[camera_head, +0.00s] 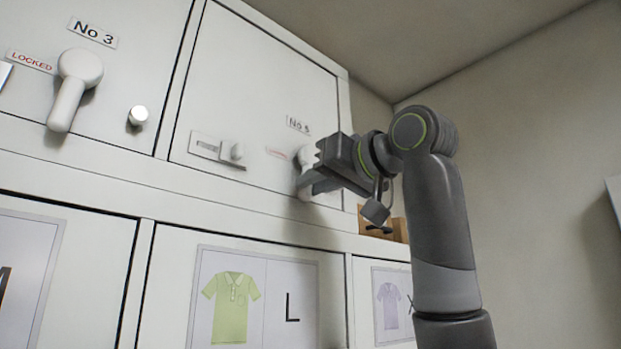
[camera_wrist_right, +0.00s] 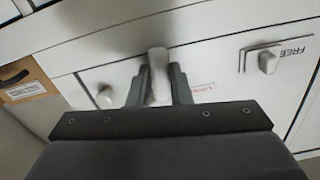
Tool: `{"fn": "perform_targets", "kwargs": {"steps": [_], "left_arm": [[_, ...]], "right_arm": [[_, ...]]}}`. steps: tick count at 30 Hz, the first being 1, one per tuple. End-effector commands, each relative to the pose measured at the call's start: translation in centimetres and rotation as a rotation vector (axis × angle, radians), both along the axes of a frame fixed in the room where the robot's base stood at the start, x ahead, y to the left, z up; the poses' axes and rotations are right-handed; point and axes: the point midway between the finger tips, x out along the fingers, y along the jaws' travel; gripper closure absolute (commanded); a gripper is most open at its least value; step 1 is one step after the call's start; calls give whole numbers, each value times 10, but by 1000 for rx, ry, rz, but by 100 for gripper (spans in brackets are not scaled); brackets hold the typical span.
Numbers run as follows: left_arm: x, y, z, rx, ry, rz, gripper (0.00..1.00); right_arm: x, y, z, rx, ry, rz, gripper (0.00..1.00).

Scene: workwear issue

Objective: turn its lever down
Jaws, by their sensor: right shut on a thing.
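The white lever (camera_head: 304,193) is on the right upper locker door, below a number plate (camera_head: 298,125) whose digit is hard to read. My right gripper (camera_head: 317,172) covers most of the lever. In the right wrist view, the pale lever (camera_wrist_right: 158,62) stands between the two fingers of my gripper (camera_wrist_right: 157,88), which is shut on it. A reddish sign (camera_head: 277,153), probably LOCKED, is beside the lever; it shows partly in the wrist view (camera_wrist_right: 204,88). The lever's exact angle is hard to tell behind the gripper. My left gripper is out of view.
The same door has a slide latch (camera_head: 236,152), marked FREE in the wrist view. A round knob (camera_wrist_right: 105,97) is near the lever. The No 3 door has its own lever (camera_head: 72,88) and knob (camera_head: 138,115). A wooden box (camera_head: 400,230) stands right of the lockers.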

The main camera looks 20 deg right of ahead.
Motion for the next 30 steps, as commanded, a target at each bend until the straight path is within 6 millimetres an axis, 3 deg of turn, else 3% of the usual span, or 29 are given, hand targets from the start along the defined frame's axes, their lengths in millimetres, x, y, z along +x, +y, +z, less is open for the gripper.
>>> {"fn": "perform_targets", "kwargs": {"steps": [10,27,28,30], "left_arm": [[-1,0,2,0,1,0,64],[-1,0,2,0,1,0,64],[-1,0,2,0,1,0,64],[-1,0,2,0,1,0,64]], "right_arm": [[4,-9,-1,-140,-48,-1,100],[4,-10,-1,-169,-58,-1,100],[4,-10,-1,-169,-59,-1,78],[4,-10,-1,-168,-59,-1,69]]}}
